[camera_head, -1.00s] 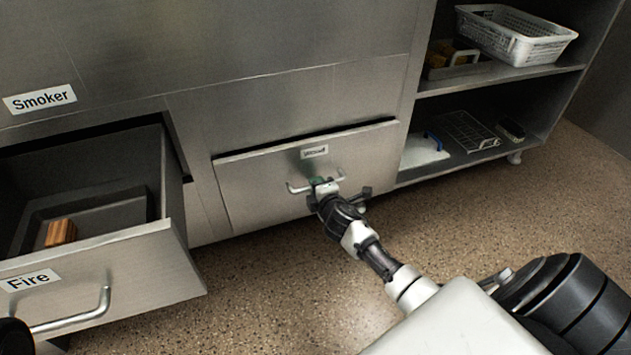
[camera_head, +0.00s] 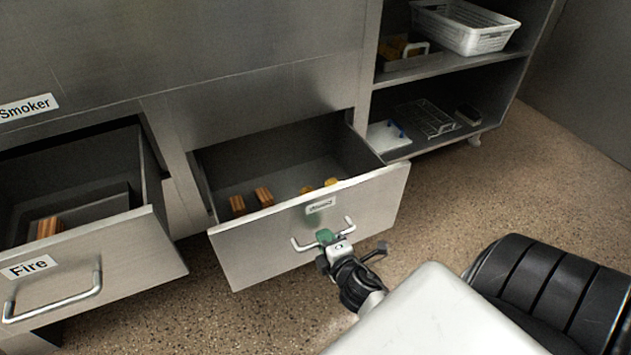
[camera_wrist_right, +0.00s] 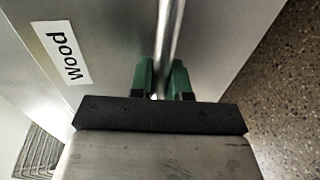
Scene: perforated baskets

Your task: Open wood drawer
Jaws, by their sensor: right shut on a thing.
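The wood drawer (camera_head: 250,249) stands pulled out from the steel cabinet, with several brown wood pieces (camera_head: 264,196) and yellowish pieces (camera_head: 331,182) inside it. Its label (camera_wrist_right: 62,53) reads "wood" in the right wrist view. My right gripper (camera_head: 325,236) is at the drawer's bar handle (camera_head: 305,247). In the right wrist view, the green fingertips of this gripper (camera_wrist_right: 164,82) are shut on the bar (camera_wrist_right: 170,40), one on each side. My left gripper is not in view.
The Fire drawer (camera_head: 120,262) is open at the left, with a wood piece (camera_head: 48,227) in its dark tray. Open shelves at the right hold a white perforated basket (camera_head: 465,38) and a wire rack (camera_head: 428,118). Speckled floor lies clear to the right.

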